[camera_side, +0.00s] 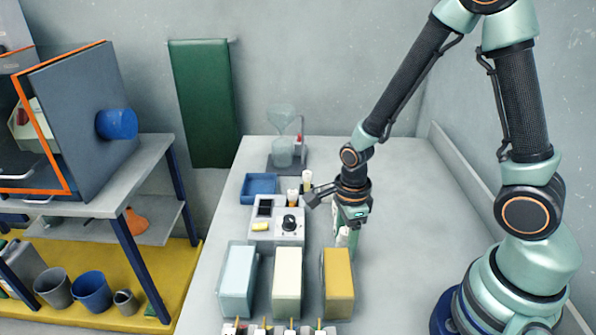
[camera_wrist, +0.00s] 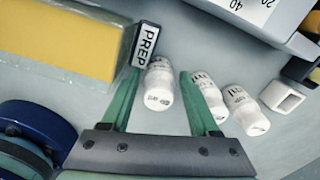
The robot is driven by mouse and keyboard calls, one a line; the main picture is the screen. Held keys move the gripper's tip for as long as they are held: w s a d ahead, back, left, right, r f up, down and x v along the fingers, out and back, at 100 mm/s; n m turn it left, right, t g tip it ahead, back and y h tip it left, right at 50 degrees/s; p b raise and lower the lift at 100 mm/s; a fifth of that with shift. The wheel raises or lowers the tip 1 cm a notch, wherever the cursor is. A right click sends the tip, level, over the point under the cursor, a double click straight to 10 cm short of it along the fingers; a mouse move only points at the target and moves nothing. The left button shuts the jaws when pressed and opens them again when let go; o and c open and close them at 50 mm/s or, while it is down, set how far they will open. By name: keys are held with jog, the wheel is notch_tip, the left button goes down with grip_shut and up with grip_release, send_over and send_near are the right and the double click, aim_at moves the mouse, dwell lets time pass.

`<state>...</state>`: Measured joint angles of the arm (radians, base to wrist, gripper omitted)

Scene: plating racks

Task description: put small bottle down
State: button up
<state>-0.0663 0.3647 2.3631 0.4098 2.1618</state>
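A small white bottle (camera_wrist: 158,88) with a printed label is between the two green fingers of my gripper (camera_wrist: 160,84) in the wrist view. A narrow gap shows on each side of it, so my gripper looks open around it. In the side view my gripper (camera_side: 347,222) points down over the bench behind the yellow block, with a white bottle (camera_side: 343,238) low at its fingers. Whether the bottle rests fully on the surface is hard to tell. Two similar white bottles stand to the right in the wrist view, one (camera_wrist: 211,92) partly behind the right finger, the other (camera_wrist: 245,110) clear.
A black PREP sign (camera_wrist: 146,44) and a yellow block (camera_wrist: 75,38) are close on the left in the wrist view. A white square holder (camera_wrist: 282,97) is at the right. In the side view, a device with a knob (camera_side: 278,222) stands left of my gripper; the bench's right side is clear.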

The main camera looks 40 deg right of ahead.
jog(key=shift+s, duration=0.1)
notch_tip(320, 180, up, 12)
jog(key=shift+a+r, duration=0.1)
notch_tip(320, 180, up, 5)
jog(key=n+t, duration=0.2)
jog(key=n, duration=0.7)
notch_tip(320, 180, up, 5)
jog(key=n+t, duration=0.3)
jog(key=n, duration=0.9)
send_over(347, 231)
jog(key=d, duration=0.2)
jog(key=shift+s+r+n, duration=0.5)
jog(key=shift+n, duration=0.6)
jog(key=shift+r+n+t, duration=0.15)
jog(key=shift+n+t, duration=0.15)
jog(key=shift+n, duration=0.1)
jog(key=c, duration=0.3)
jog(key=shift+c, duration=0.2)
